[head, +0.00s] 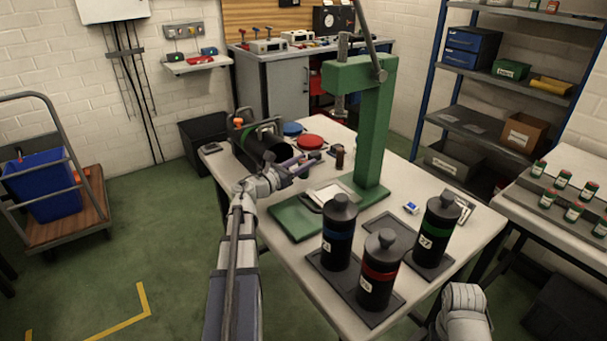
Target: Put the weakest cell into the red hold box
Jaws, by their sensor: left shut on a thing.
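A green press (371,130) rises from the workbench. Three black bottles, banded blue (338,238), red (379,273) and green (436,236), stand on dark pads in front. Red (307,142) and blue (292,128) discs lie behind. A trolley with a blue bin (42,188) stands left.

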